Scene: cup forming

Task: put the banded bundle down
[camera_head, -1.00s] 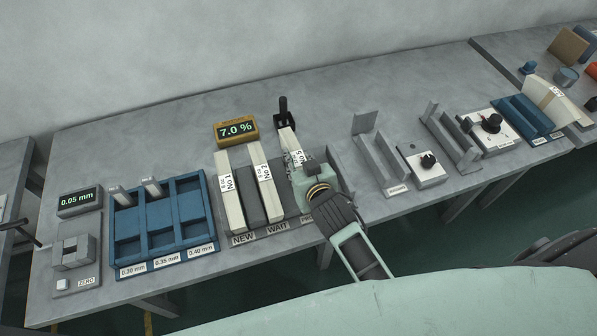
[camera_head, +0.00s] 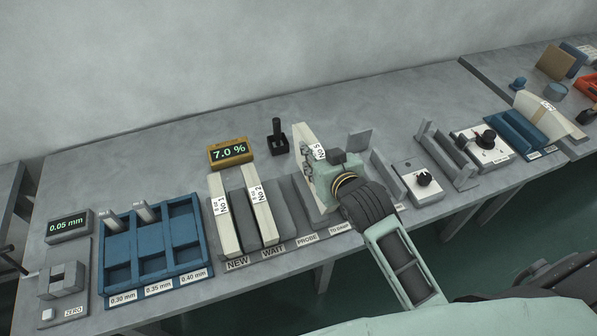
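The white bundle labelled No 5 (camera_head: 304,139) stands at the right end of the grey rack (camera_head: 282,245), at the slot behind the label that seems to read TO DAMP. My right gripper (camera_head: 318,178) is shut on it from the right side. The gripper hides much of the bundle, and I cannot tell whether its bottom rests on the rack. The PROBE slot (camera_head: 290,205) to its left is empty. Bundles No 1 (camera_head: 222,213) and No 2 (camera_head: 262,213) stand in the left part of the rack. My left gripper is not in view.
A black probe stand (camera_head: 277,137) and the 7.0 % display (camera_head: 230,152) stand behind the rack. The blue sorting tray (camera_head: 155,240) is on the left. Grey holders and a knob box (camera_head: 420,180) stand close on the right. The back of the table is clear.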

